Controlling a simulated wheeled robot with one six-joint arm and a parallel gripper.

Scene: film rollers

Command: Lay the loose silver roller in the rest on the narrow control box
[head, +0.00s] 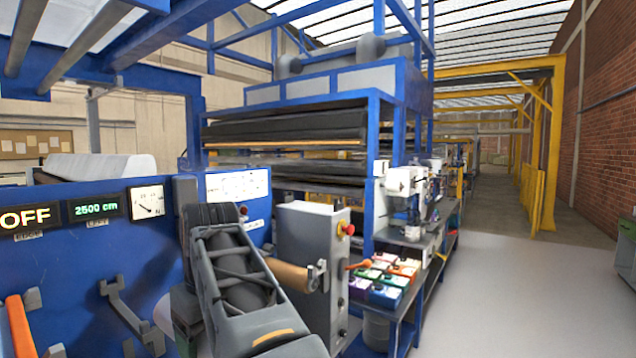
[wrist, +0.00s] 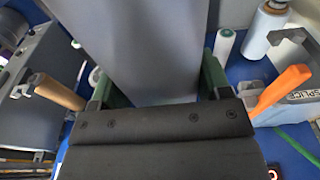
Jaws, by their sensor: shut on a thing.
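My gripper (wrist: 155,75) has a dark body and green fingers on both sides of a wide, smooth silver roller (wrist: 150,40). It is shut on the roller, which runs up out of the wrist view. In the head view my arm hides most of the gripper and the roller. The narrow grey control box (head: 308,240) with a red button stands just right of my arm. It also shows at the left of the wrist view (wrist: 38,60). A grey bracket (head: 318,276) shows low on its front, beside a brown roller (head: 288,274). I cannot tell whether this bracket is the empty rest.
In the wrist view, a grey splice box (wrist: 305,97) with an orange handle (wrist: 282,90) is at right, near white rolls (wrist: 265,30). In the head view, a bench with coloured bins (head: 385,275) stands right of the control box. The grey floor (head: 520,300) beyond is clear.

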